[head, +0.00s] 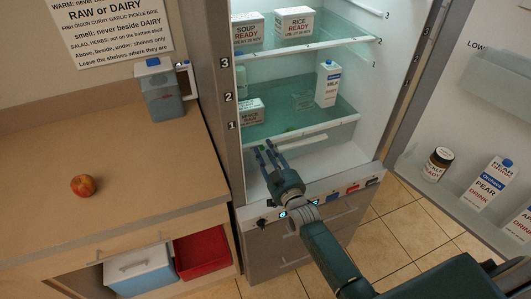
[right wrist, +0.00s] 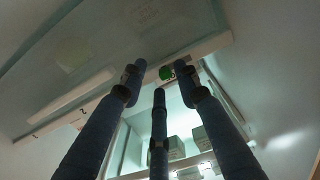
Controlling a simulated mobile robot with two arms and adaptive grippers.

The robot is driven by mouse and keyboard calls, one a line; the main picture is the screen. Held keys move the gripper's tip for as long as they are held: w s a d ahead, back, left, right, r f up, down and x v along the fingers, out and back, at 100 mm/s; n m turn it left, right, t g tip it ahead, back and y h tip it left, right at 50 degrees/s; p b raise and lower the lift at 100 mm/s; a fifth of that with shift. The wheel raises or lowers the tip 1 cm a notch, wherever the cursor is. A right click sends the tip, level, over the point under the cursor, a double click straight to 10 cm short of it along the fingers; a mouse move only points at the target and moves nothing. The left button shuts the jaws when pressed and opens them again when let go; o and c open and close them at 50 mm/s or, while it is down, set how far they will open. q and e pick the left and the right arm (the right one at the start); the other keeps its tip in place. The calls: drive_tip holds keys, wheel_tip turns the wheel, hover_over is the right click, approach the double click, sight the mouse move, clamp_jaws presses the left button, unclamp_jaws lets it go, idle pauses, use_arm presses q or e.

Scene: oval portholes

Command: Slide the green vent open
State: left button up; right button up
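My right gripper (head: 266,150) is at the fridge opening, just below and left of that shelf's front edge. Contact cannot be told. My left gripper is out of view.
The lowest shelf (head: 335,122) carries a milk carton (head: 328,83) and a white box (head: 251,112). Boxes stand on the shelf above. The open fridge door (head: 462,110) is at the right. A counter (head: 120,190) with an apple (head: 83,185) is at the left.

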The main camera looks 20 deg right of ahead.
drive_tip(key=shift+s+a, duration=0.1)
drive_tip(key=s, duration=1.1)
drive_tip(key=shift+s+d, duration=0.3)
drive_tip(key=shift+s, duration=0.1)
